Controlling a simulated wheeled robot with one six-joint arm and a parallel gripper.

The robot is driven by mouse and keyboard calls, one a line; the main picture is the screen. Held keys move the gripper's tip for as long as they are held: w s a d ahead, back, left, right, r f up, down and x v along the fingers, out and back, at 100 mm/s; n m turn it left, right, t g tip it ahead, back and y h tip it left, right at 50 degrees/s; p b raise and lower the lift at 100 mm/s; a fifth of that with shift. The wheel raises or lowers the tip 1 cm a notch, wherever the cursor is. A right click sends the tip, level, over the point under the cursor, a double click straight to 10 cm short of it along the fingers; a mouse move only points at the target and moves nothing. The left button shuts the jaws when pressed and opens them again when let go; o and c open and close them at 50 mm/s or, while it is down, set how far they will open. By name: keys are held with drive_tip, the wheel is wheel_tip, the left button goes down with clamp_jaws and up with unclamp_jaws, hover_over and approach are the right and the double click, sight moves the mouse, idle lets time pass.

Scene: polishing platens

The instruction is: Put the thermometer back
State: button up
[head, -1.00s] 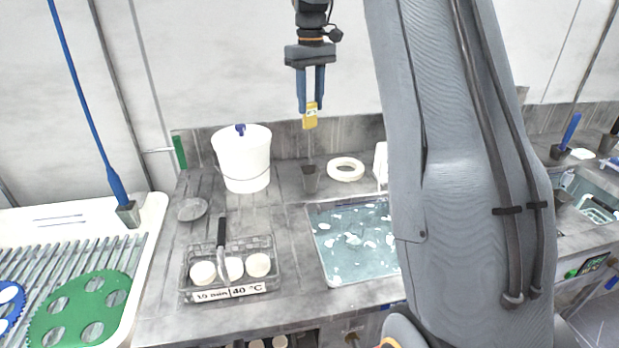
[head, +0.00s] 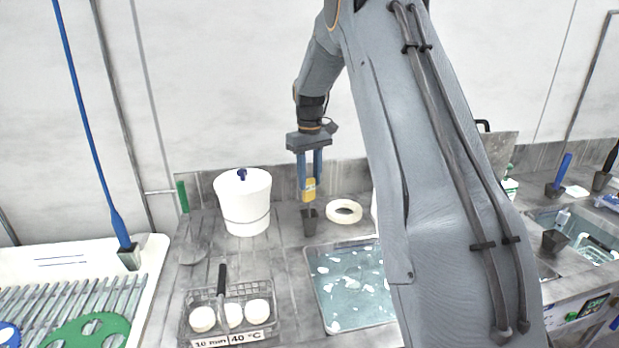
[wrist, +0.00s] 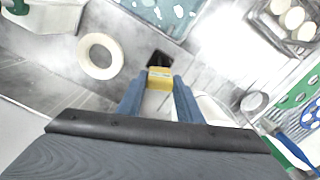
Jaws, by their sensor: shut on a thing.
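My gripper (head: 309,186) is shut on the yellow head of the thermometer (head: 309,193). The thermometer is held upright, directly above a small dark grey cup (head: 309,224) on the counter. In the head view the thin probe below the yellow head reaches down to the cup; I cannot tell how deep it sits inside. In the wrist view the yellow head (wrist: 160,78) shows between the two blue fingers, with the dark opening of the cup (wrist: 160,58) just beyond it.
A white bucket (head: 243,205) stands left of the cup. A white ring (head: 344,211) lies to its right. A water basin (head: 350,285) with floating pieces is in front. A wire basket (head: 262,292) with round white pieces and a label stands at front left.

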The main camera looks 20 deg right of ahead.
drive_tip(key=shift+f, duration=0.15)
drive_tip(key=o, duration=0.9)
wheel_tip(320, 180, up, 12)
drive_tip(key=b, duration=0.4)
drive_tip(key=s+a+f, duration=0.4)
drive_tip(key=s+f, duration=0.2)
drive_tip(key=s, duration=0.4)
drive_tip(key=s+a+f+m+t, duration=0.1)
drive_tip(key=s+a+f, duration=0.4)
drive_tip(key=s, duration=0.6)
drive_tip(key=s+a+f+m, duration=0.1)
drive_tip(key=s+a+f, duration=0.4)
drive_tip(key=s+f, duration=0.4)
drive_tip(key=shift+s, duration=0.7)
